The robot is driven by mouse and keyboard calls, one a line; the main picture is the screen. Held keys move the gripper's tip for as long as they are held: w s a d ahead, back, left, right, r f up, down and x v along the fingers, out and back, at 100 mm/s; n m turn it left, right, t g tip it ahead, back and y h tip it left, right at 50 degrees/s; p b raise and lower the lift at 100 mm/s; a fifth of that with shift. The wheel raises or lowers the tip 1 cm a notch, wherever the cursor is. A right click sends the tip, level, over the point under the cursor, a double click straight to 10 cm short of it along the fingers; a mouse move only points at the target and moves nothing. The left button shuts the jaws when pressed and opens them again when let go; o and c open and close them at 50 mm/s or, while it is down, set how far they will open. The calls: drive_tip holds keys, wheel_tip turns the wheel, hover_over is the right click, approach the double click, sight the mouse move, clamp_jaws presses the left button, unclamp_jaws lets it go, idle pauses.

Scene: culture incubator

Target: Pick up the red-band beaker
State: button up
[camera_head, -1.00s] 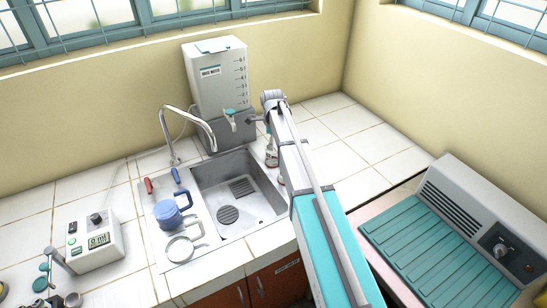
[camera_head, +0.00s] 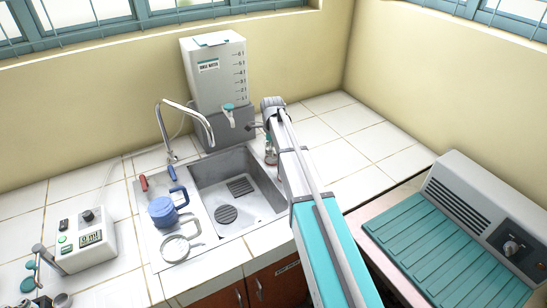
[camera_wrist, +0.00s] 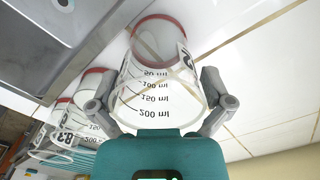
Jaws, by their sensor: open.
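A clear beaker with a red band (camera_wrist: 137,32) and millilitre marks fills the middle of the wrist view, which shows its lettering upside down. My gripper (camera_wrist: 157,78) is open, with one finger on each side of this beaker. I cannot tell whether the fingers touch the glass. In the head view, my arm hides most of my gripper and the beakers; a small glass shape (camera_head: 270,150) shows beside the arm.
A grey rinse-water tank (camera_head: 218,75) stands behind the sink (camera_head: 250,205). A faucet (camera_head: 186,112) arches over the sink. A blue jug (camera_head: 162,210) stands left of the sink. A ribbed teal bench (camera_head: 430,230) lies to the right. White tiles (camera_head: 365,140) behind my arm are clear.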

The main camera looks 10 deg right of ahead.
drive_tip(key=shift+f, duration=0.15)
idle(0.5)
drive_tip(key=c, duration=0.9)
drive_tip(key=shift+o, duration=0.2)
drive_tip(key=shift+r+p, duration=0.3)
drive_tip(key=shift+r, duration=0.05)
drive_tip(key=shift+c, duration=0.9)
wheel_tip(320, 180, up, 9)
drive_tip(key=p, duration=0.9)
drive_tip(key=shift+r, duration=0.15)
drive_tip(key=shift+r+p, duration=0.1)
drive_tip(key=shift+p, duration=0.2)
wheel_tip(320, 180, up, 7)
drive_tip(key=p, duration=0.6)
drive_tip(key=shift+s+p, duration=0.2)
drive_tip(key=shift+p, duration=0.15)
